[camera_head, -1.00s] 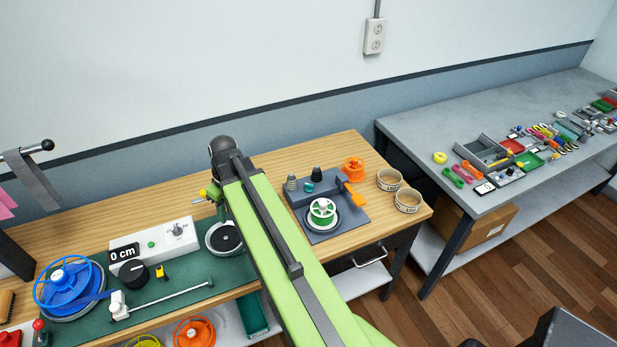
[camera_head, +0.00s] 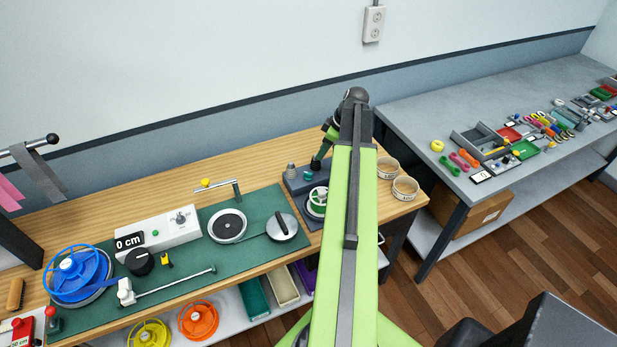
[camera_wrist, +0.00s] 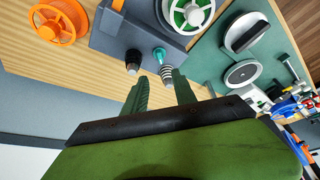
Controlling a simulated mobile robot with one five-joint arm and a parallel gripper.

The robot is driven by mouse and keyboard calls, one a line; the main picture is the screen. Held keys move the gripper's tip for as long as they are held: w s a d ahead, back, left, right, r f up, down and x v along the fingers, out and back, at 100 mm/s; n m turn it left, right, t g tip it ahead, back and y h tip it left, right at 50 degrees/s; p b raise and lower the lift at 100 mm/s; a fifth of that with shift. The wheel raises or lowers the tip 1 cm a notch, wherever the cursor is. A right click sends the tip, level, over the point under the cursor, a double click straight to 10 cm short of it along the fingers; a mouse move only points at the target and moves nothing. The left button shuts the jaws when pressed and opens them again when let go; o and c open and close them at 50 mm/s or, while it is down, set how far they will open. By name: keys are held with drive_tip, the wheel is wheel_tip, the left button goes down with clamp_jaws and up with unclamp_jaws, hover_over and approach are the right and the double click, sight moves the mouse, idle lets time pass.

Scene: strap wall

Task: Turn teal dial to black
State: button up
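The teal dial (camera_head: 308,175) is a small knob on a dark grey block on the wooden bench. In the wrist view the teal dial (camera_wrist: 159,55) stands between a black cone (camera_wrist: 133,60) and a grey ringed cone (camera_wrist: 167,73). My gripper (camera_head: 319,157) points down at the back of the block, near the teal dial. In the wrist view the green fingers of my gripper (camera_wrist: 160,77) are spread apart with nothing held between them; the teal dial lies just beyond their tips. I cannot make out the dial's pointer or any black mark.
A green-and-white spool (camera_wrist: 190,12) sits on the same block, and an orange spool (camera_wrist: 57,20) stands beside it. Two tape rolls (camera_head: 404,188) are to the right. A green mat (camera_head: 190,265) with a white counter box (camera_head: 158,233) lies to the left.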

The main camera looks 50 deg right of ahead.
sight(308, 173)
drive_tip(key=b+x, duration=1)
drive_tip(key=x, duration=0.3)
drive_tip(key=shift+f, duration=0.1)
clamp_jaws()
